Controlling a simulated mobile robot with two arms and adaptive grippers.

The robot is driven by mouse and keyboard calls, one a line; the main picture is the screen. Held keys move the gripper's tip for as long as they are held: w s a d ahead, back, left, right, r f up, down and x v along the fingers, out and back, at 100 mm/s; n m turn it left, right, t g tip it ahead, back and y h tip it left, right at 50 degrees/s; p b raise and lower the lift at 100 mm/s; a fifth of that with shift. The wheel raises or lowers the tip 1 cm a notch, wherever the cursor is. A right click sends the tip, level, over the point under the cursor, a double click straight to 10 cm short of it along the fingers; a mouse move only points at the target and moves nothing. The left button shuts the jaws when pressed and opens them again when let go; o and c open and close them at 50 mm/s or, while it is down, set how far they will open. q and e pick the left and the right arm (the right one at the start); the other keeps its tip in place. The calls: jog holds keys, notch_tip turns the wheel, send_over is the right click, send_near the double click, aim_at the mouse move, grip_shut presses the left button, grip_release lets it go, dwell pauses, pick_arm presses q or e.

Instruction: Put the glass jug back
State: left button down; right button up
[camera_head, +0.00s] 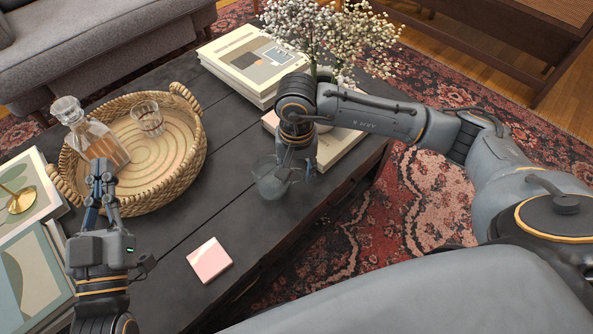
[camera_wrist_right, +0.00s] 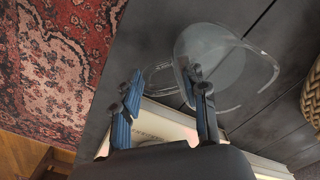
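The clear glass jug (camera_head: 271,186) is on the dark table near its right edge, close to the books. It also shows in the right wrist view (camera_wrist_right: 222,55), where glass loops spread to both sides of its round body. My right gripper (camera_head: 304,160) is beside the jug. In the right wrist view my right gripper (camera_wrist_right: 163,95) has its fingers apart, with part of the glass showing between them. I see no firm grip on it. My left gripper (camera_head: 102,170) is in front of the decanter (camera_head: 98,142); its fingertips look close together, and contact is unclear.
The woven tray (camera_head: 193,140) holds the decanter and a drinking glass (camera_head: 147,119). A pink coaster (camera_head: 210,260) lies on the bare table front. Books (camera_head: 238,62) and white flowers (camera_head: 310,30) stand at the back right. More books (camera_head: 32,275) lie at the left.

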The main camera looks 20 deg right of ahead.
jog(key=o, duration=0.4)
jog(key=shift+r, duration=0.1)
